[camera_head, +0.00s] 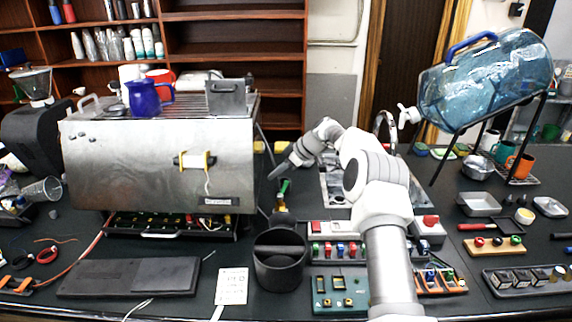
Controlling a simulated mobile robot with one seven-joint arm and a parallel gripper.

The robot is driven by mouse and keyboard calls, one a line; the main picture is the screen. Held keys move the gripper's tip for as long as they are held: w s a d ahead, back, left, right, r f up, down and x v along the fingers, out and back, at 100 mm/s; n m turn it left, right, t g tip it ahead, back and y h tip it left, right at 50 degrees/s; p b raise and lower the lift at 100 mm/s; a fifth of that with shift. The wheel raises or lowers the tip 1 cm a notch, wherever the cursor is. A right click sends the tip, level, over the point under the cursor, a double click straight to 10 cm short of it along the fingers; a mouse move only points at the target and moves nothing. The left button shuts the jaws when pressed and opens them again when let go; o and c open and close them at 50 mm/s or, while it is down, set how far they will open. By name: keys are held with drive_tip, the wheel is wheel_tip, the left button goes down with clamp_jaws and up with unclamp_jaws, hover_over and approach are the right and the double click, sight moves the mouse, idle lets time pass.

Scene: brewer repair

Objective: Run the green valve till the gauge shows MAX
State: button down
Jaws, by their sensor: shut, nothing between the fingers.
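My gripper (274,174) is at the end of my white arm in the middle of the view, right of the steel brewer (150,165). It is shut and empty, its dark tip pointing down and left. A small green piece (284,186) on a yellowish stem stands just below and right of the tip; I cannot tell whether it is the green valve or whether the tip touches it. Small coloured knobs, some green, sit on the panel (336,250) in front of my arm. I cannot make out a gauge or a MAX mark.
A black bin (279,262) stands below my gripper. A blue water bottle (486,80) rests on a black stand at the right. Trays and small parts crowd the right side.

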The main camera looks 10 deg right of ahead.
drive_tip(key=shift+s+d+f+p, duration=0.25)
drive_tip(key=shift+s+d+f, duration=0.05)
drive_tip(key=shift+d+f, duration=0.3)
drive_tip(key=shift+s+d+f+p, duration=0.25)
drive_tip(key=shift+s+d+f, duration=0.05)
drive_tip(key=shift+d+f, duration=0.25)
drive_tip(key=shift+d+f+m+b, duration=0.1)
drive_tip(key=shift+m+b, duration=0.2)
drive_tip(key=shift+b, duration=0.35)
